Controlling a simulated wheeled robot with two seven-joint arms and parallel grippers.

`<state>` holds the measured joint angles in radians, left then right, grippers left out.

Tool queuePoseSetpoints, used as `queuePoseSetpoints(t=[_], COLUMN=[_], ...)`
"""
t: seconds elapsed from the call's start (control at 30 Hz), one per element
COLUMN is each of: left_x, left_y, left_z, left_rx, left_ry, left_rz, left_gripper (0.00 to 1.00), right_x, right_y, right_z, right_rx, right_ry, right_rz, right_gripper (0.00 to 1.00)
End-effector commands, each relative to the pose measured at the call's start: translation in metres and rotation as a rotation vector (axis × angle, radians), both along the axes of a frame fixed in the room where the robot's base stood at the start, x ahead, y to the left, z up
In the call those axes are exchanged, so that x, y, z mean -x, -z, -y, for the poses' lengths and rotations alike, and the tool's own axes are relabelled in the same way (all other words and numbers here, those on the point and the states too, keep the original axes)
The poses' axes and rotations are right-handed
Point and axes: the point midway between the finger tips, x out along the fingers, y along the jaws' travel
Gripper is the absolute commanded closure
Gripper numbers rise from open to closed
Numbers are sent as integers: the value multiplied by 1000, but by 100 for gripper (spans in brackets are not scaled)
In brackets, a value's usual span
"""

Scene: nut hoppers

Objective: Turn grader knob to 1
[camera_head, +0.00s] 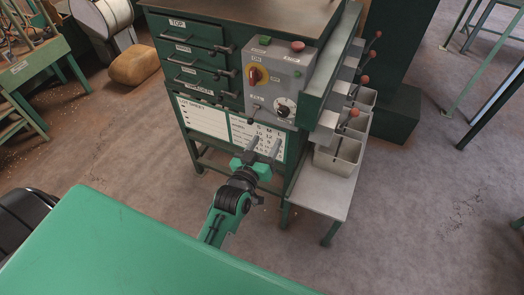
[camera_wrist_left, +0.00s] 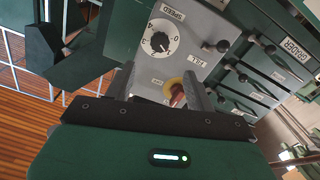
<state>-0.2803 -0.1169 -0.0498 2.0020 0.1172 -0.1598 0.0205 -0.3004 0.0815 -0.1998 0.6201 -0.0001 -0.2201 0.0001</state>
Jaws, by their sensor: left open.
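A grey control box (camera_head: 277,78) on the front of the green machine carries the knobs. A red rotary knob on a yellow disc (camera_head: 257,75) sits at its upper left; the wrist view shows it partly (camera_wrist_left: 176,93), between the fingers. A black dial with a white scale (camera_head: 284,109) sits lower right; the wrist view shows it (camera_wrist_left: 160,42) marked SPEED. My right gripper is out of view.
A toggle lever (camera_wrist_left: 221,46) marked FILL stands on the panel near the dial. Green and red buttons (camera_head: 298,46) are on top. Handled drawers (camera_head: 190,53) are left of the box; grey bins (camera_head: 340,154) stand on a shelf at right. Open floor lies in front.

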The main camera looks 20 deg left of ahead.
Motion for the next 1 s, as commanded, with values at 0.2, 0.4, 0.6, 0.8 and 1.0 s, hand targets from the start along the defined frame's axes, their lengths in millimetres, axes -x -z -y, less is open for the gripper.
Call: queuePoseSetpoints(t=[0.2, 0.4, 0.6, 0.8, 1.0], left_x=[16, 18, 18, 17, 17], left_y=[0, 0, 0, 2, 68], left_z=[-1, -1, -1, -1, 10], left_rx=[0, 0, 0, -1, -27], left_ry=[0, 0, 0, 1, 31], left_rz=[0, 0, 0, -3, -123], left_gripper=[45, 45, 45, 45, 45], right_x=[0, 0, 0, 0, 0], right_y=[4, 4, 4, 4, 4], right_z=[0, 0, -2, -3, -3], right_rx=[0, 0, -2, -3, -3], right_ry=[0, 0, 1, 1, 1], right_rz=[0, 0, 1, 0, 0], right_gripper=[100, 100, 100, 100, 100])
